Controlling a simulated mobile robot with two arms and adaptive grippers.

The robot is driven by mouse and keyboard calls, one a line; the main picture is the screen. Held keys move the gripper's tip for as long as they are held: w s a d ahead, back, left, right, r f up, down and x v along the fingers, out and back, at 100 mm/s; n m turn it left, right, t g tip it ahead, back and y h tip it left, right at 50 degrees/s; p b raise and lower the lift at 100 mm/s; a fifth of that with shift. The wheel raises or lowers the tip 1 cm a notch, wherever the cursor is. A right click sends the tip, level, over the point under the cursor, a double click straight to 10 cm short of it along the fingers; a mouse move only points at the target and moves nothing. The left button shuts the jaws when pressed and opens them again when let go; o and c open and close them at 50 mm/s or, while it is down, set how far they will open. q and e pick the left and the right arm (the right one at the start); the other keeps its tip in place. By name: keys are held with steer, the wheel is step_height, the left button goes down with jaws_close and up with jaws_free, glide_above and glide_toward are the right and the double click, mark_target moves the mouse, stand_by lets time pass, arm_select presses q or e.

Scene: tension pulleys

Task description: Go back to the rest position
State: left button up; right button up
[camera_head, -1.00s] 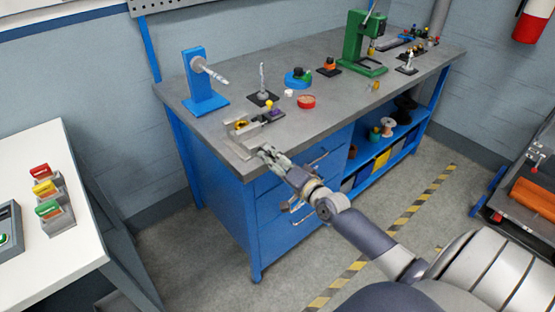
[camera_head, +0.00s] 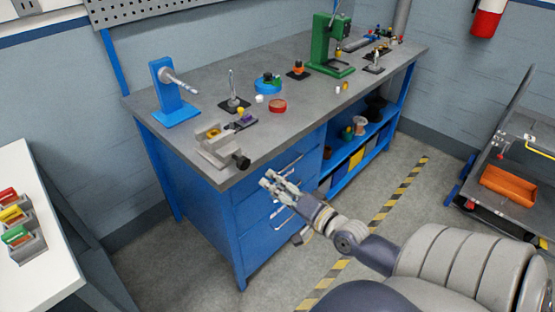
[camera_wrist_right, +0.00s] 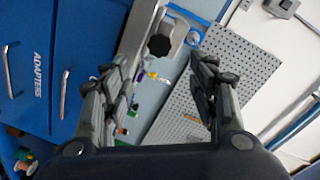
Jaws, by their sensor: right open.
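My right gripper (camera_head: 277,184) is open and empty in front of the blue workbench, beside its drawers and below the grey top (camera_head: 300,75). In the right wrist view my right gripper (camera_wrist_right: 155,88) shows its two fingers spread apart with nothing between them. A grey vise (camera_head: 215,146) with a dark knob sits at the bench's near corner, apart from the gripper. The knob (camera_wrist_right: 159,45) also shows beyond the fingers in the wrist view. My left gripper is not in view.
Blue drawers (camera_head: 262,212) with metal handles stand close to the right gripper. The bench top carries a blue stand (camera_head: 172,92), a green press (camera_head: 327,50) and several small parts. A white table (camera_head: 35,240) is at left, a cart (camera_head: 510,190) at right. The floor between is clear.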

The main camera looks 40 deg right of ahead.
stand_by(0.5)
steer(key=s+f+n+g+h, duration=0.1)
steer(key=s+f+n+g, duration=0.4)
steer(key=f, duration=1.2)
steer(key=s+f+g+h, duration=0.1)
steer(key=s+f+g, duration=0.4)
steer(key=f, duration=1.2)
steer(key=s+a+f+n+g, duration=0.2)
steer(key=s+a+f, duration=0.3)
steer(key=s, duration=0.4)
steer(key=s+a+f+n+g, duration=0.2)
steer(key=s+a+f+n, duration=0.2)
steer(key=s+f, duration=0.4)
steer(key=s+a+f+n+g+y, duration=0.1)
steer(key=s+a+f, duration=0.4)
steer(key=s, duration=0.7)
steer(key=shift+s+a+f+n+g, duration=0.15)
steer(key=shift+a+f+n+g, duration=0.4)
steer(key=shift+n, duration=0.65)
steer(key=shift+d+f, duration=0.1)
steer(key=shift+d, duration=0.05)
